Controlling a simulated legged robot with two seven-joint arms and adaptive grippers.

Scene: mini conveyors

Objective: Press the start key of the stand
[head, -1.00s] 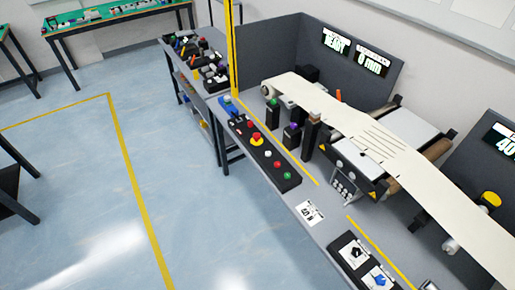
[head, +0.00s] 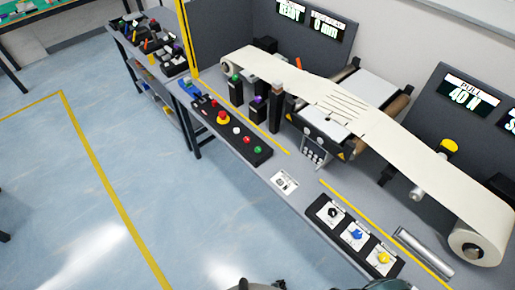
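The stand (head: 275,205) is a grey bench with a wide cream belt (head: 285,75) running over rollers. On its front edge lies a black control box (head: 212,121). The box carries a green button (head: 258,150), a red button (head: 248,140), a white button (head: 236,130) and a red mushroom button on a yellow base (head: 223,118). No start label can be read on them. Neither of my grippers can be made out. Only dark bits of my own body show at the bottom edge, away from the box.
Screens (head: 290,11) stand behind, one reading READY. A second bench (head: 160,75) stands at the back left.

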